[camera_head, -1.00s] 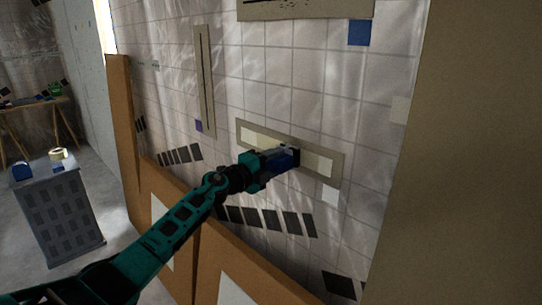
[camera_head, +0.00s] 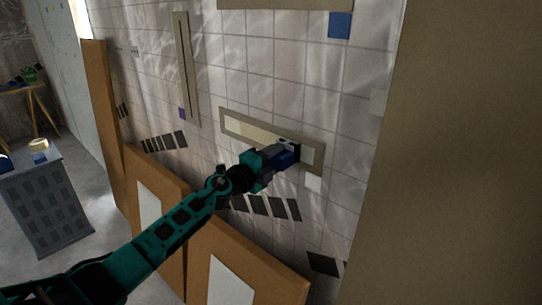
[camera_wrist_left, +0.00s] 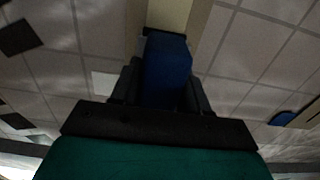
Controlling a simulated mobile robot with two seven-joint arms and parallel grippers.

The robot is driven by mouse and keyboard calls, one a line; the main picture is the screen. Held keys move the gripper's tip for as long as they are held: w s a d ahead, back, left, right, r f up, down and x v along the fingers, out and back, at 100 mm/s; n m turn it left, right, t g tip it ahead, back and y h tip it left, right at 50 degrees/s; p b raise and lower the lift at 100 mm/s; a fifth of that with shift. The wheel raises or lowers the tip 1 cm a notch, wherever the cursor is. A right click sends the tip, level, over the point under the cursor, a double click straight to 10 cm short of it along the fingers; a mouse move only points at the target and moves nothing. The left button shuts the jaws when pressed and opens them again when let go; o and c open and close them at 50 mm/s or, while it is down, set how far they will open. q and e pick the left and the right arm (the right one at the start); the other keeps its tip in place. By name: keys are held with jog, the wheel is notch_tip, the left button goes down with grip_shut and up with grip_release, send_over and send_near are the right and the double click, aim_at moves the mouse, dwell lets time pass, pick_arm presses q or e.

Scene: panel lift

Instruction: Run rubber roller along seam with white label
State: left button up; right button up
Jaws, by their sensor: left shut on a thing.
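A long seam panel (camera_head: 236,125) with a beige frame and a pale inner strip is on the tiled wall, slanting down to the right in the head view. A white square label (camera_head: 314,182) is just below its right end. My left gripper (camera_head: 276,160) is shut on the blue handle of the rubber roller (camera_head: 287,157), near the right part of the strip. The roller's dark head appears against the strip; contact cannot be told. In the left wrist view, the blue roller body (camera_wrist_left: 167,70) sits between the fingers (camera_wrist_left: 158,95), with the pale strip beyond it.
A vertical seam panel (camera_head: 187,70) with a purple label (camera_head: 182,113) is to the left. Another panel (camera_head: 285,4) with a blue label (camera_head: 339,25) is above. Brown boards (camera_head: 262,268) stand low along the wall. A grey cabinet (camera_head: 45,205) carries a tape roll (camera_head: 38,145).

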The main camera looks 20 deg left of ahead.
aim_at(282, 166)
pick_arm(q)
jog(key=d, duration=0.2)
jog(key=shift+s+d+r, duration=0.3)
jog(key=shift+s+r, duration=0.05)
jog(key=shift+s+d+f, duration=0.2)
jog(key=shift+s+d, duration=0.1)
jog(key=shift+d, duration=0.2)
jog(key=s+d, duration=0.3)
jog(key=d, duration=0.7)
jog(key=shift+s, duration=0.35)
jog(key=d, duration=0.1)
jog(key=s+d, duration=0.1)
jog(key=d, duration=0.1)
jog(key=shift+d+f, duration=0.1)
jog(key=shift+d, duration=0.1)
jog(key=v, duration=0.6)
dwell(0.5)
